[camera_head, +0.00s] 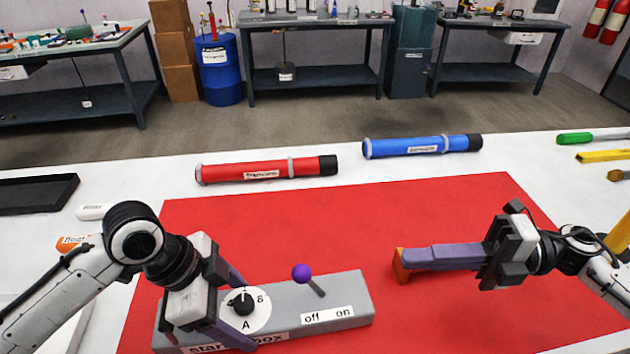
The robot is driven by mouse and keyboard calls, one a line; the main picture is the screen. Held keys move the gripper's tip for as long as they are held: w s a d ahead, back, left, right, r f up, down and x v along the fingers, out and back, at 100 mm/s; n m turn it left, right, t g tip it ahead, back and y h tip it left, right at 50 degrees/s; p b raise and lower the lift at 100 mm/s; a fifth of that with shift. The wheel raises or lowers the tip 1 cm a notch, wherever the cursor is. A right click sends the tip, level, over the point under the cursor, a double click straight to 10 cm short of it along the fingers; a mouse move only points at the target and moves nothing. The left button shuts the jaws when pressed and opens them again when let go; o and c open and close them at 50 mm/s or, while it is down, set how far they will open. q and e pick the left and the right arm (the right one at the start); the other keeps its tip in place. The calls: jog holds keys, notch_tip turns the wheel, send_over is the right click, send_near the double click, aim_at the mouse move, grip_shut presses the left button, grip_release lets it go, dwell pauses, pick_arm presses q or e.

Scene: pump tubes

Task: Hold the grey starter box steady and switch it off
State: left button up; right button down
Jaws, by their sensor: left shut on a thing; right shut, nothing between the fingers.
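The grey starter box (358,290) lies on the red mat (450,320) at the front. On it are a black dial (241,303) on a white disc marked A and 8 or B, a lever with a purple knob (301,273), and a label (327,315) reading "off" and "on". The knob leans left, towards the "off" side. My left gripper (243,312) is shut on the box's left part, one finger on the far side and one on the near side, partly covering its name label. My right gripper (401,265) is shut and empty, right of the lever and apart from the box.
A red tube (265,170) and a blue tube (420,147) lie beyond the mat on the white table (345,160). A black tray (35,194) is at the left; green (590,137) and yellow (605,156) handled tools are at the right. The mat's middle is clear.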

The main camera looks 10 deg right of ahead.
pick_arm(q)
jog(key=o, duration=1.6)
